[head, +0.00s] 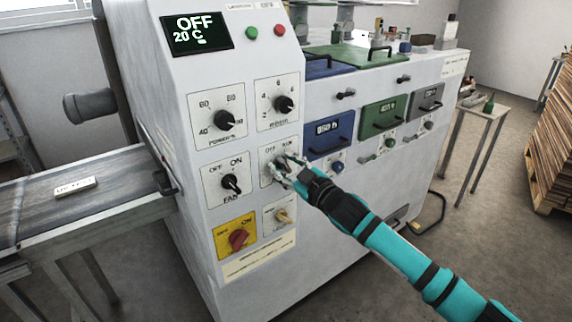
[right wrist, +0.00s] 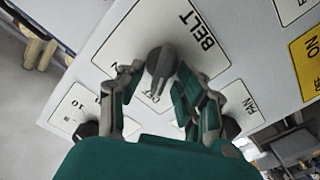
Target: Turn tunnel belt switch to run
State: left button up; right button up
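The tunnel belt switch is a dark grey rotary knob (right wrist: 161,62) on a white plate marked BELT in the right wrist view. Its narrow end points toward the OFF label. In the head view its white plate (head: 267,154) is partly hidden by my right gripper. My right gripper (head: 284,171) is at the panel, its fingers on either side of the knob; it also shows in the right wrist view (right wrist: 160,75). The fingers look open, with little space between them and the knob. I cannot tell whether they touch it. My left gripper is not in view.
Close around are the fan knob (head: 231,184), power knob (head: 224,120), another dial (head: 283,104), a red switch on yellow (head: 238,239) and a tan knob (head: 283,216). The display (head: 196,33) reads OFF, 20 C. A conveyor (head: 110,190) lies left.

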jog(key=shift+c, duration=0.7)
grip_shut()
